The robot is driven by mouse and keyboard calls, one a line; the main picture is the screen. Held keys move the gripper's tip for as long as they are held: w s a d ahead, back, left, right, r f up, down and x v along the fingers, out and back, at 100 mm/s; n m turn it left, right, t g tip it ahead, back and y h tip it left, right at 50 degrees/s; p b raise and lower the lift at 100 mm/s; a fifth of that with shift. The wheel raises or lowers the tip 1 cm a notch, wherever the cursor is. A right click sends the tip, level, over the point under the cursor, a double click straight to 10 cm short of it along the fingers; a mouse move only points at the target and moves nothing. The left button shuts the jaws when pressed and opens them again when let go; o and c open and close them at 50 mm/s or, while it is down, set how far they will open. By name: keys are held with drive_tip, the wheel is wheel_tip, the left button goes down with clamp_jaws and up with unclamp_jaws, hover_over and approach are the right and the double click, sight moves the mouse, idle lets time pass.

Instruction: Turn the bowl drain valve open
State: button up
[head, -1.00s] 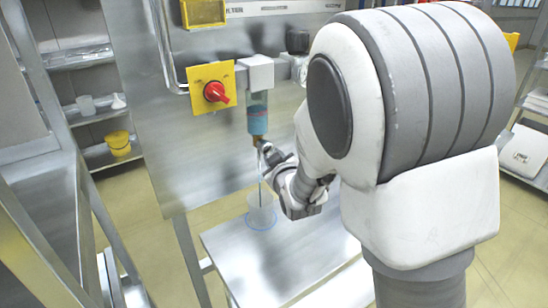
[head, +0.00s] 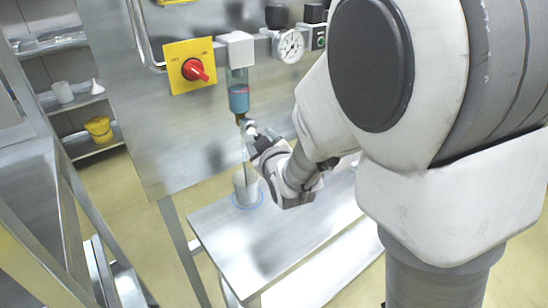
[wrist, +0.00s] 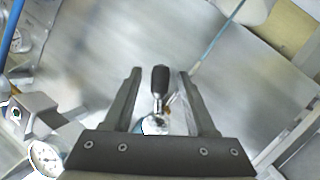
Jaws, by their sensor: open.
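The clear bowl (head: 238,98) with blue liquid hangs under a grey block on the steel panel. The brass-coloured drain valve (head: 240,118) is at its bottom. In the wrist view, the valve's lever has a black grip (wrist: 160,79) and a shiny metal stem. My gripper (wrist: 159,74) is open, with one finger on each side of this black grip and visible gaps to both. In the head view, my gripper (head: 256,138) is right beside the valve; its fingertips are small there and partly hide the lever.
A thin tube (head: 244,155) runs from the valve down to a translucent cup (head: 246,192) on the steel table (head: 270,235). A red knob (head: 195,70) on a yellow plate and a pressure gauge (head: 290,46) are on the panel. The table right of the cup is clear.

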drive_tip(key=b+v, duration=1)
drive_tip(key=v, duration=0.3)
drive_tip(key=shift+s, duration=0.2)
idle(0.3)
